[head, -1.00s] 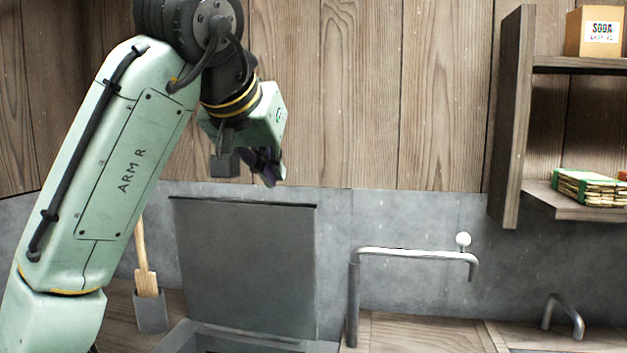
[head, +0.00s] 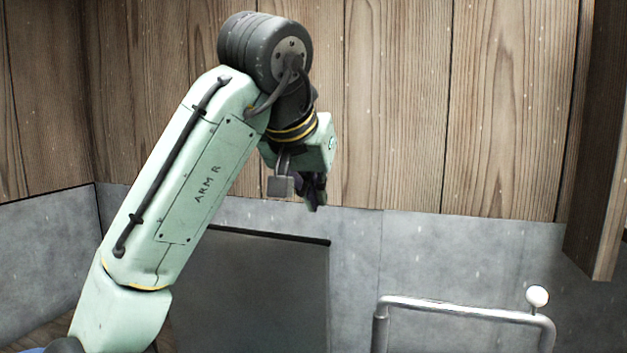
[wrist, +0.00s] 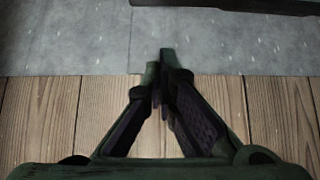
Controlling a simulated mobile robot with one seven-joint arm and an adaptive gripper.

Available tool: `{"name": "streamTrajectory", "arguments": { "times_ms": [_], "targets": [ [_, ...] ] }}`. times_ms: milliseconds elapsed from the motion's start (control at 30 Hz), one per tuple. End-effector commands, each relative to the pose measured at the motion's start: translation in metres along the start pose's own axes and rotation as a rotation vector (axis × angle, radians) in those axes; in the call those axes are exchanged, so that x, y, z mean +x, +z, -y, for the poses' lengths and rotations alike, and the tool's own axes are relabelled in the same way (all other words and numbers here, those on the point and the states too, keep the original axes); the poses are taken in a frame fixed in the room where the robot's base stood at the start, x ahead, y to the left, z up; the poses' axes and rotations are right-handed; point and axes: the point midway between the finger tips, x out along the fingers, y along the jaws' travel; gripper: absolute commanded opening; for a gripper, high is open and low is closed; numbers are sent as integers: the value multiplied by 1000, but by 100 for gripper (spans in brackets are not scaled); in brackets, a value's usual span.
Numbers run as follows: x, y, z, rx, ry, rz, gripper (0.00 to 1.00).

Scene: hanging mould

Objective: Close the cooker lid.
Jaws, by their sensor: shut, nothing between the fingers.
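The cooker lid (head: 268,290) is a flat dark grey panel standing raised and upright against the grey wall in the head view. Its lower part is out of the picture, and my arm covers its left side. My gripper (head: 316,207) is just above the lid's top edge, near its right corner in the picture. Its fingers point down and are shut with nothing between them. The wrist view shows the fingers (wrist: 163,72) together and empty. A dark edge (wrist: 235,6) at the top of that view looks like the lid's rim, apart from the fingers.
A pale metal pipe (head: 455,311) with a white knob (head: 537,296) stands right of the lid. A wooden shelf side (head: 597,150) hangs at the far right. Wood planks (head: 400,100) and grey wall panels (head: 450,250) lie behind.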

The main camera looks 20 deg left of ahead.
Motion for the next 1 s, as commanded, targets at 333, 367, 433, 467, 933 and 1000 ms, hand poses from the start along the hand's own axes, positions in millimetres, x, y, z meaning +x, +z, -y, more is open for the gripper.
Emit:
{"name": "streamTrajectory", "arguments": {
  "times_ms": [333,367,433,467,933,1000],
  "targets": [
    [45,9,2,0,-4,-2,0],
    [42,13,1,0,-3,-2,0],
    [37,20,1,1,-2,-2,0],
    [36,22,1,1,-2,-2,0],
    [31,31,0,0,0,-1,0],
    [31,31,0,0,0,-2,0]
  ]
}}
